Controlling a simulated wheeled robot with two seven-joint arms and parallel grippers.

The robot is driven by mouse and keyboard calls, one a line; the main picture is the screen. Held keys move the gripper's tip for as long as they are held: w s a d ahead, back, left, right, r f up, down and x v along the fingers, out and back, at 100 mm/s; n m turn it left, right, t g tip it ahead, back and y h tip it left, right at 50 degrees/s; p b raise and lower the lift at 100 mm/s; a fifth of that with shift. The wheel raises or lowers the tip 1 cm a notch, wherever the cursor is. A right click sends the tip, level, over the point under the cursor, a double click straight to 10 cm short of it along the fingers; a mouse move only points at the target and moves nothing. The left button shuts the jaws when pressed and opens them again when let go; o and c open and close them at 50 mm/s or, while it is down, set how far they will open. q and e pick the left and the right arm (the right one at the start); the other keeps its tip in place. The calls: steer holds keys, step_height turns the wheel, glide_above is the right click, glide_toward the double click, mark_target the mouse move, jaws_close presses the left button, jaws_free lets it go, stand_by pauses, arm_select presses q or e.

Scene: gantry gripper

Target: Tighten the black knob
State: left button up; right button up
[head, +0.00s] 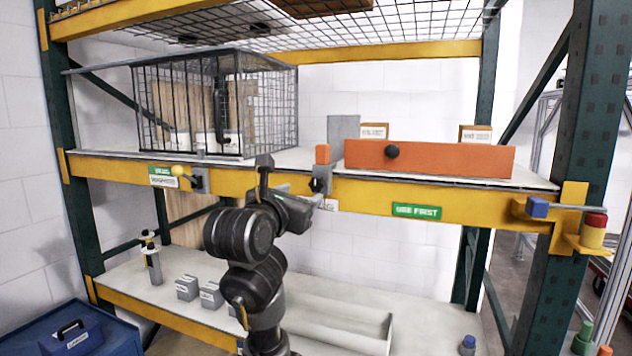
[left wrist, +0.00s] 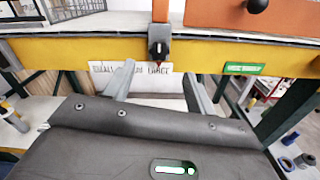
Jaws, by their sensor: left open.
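A small black knob (head: 317,185) sits on a grey clamp with an orange upright block (head: 322,154), at the front of the yellow shelf beam. In the left wrist view this dark knob (left wrist: 158,48) is ahead of and between my fingers, seemingly beyond their tips. A round black knob (head: 392,151) also sits on the long orange panel (head: 450,160); its lower part shows in the left wrist view (left wrist: 257,5). My left gripper (head: 320,200) is open and empty, just below the clamp knob. Whether it touches anything, I cannot tell. My right gripper is out of view.
The yellow beam (head: 365,197) runs across in front of my gripper, with a green label (head: 417,211). A wire cage (head: 215,105) stands on the shelf at left. Small grey boxes (head: 210,295) and a tray (head: 340,325) are on the lower shelf.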

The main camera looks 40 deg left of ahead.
mark_target(315, 185)
arm_select(q)
steer(key=p+x, duration=0.3)
steer(key=x, duration=0.5)
steer(key=shift+w+a, duration=0.3)
steer(key=shift+w, duration=0.5)
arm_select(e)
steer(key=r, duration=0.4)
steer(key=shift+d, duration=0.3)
arm_select(q)
steer(key=shift+a, duration=0.1)
steer(key=shift+c, duration=0.4)
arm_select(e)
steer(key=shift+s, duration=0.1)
arm_select(q)
steer(key=c, duration=0.9)
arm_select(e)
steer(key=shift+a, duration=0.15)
